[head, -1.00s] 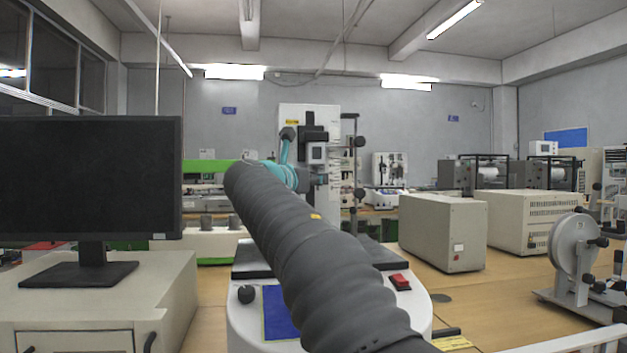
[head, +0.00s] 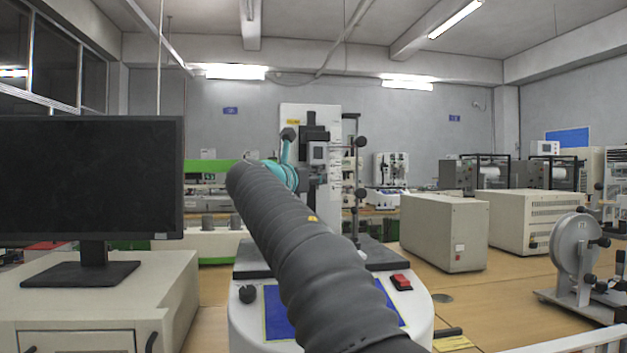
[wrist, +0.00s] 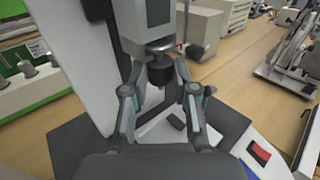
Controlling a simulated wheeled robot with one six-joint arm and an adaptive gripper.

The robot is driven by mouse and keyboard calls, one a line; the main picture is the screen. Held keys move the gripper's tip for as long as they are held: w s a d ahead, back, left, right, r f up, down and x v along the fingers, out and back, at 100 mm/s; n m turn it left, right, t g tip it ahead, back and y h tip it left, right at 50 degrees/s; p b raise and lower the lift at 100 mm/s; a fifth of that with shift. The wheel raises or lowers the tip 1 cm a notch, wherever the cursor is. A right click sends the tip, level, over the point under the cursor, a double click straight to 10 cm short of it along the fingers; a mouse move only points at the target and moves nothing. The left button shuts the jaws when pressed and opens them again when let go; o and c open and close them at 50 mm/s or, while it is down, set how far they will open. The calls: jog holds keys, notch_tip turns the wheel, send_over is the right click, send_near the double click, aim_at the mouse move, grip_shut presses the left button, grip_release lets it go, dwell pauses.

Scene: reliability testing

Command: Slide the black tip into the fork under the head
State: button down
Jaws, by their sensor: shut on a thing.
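The tester's grey head (wrist: 160,12) hangs at the top of the wrist view, with a silver round fitting (wrist: 161,45) under it. The head (head: 317,152) also shows in the head view, on the tall stand.
The white tester base has a blue pad (head: 277,312) and a red switch (head: 401,282). A monitor (head: 90,180) stands at the left. Beige boxes (head: 443,232) and a grey reel device (head: 575,250) are at the right. The bench between them is partly clear.

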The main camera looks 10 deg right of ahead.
jog(key=shift+w, duration=0.95)
dwell(0.4)
jog(key=c, duration=0.8)
grip_release()
jog(key=v, duration=1.2)
jog(key=shift+s, duration=0.15)
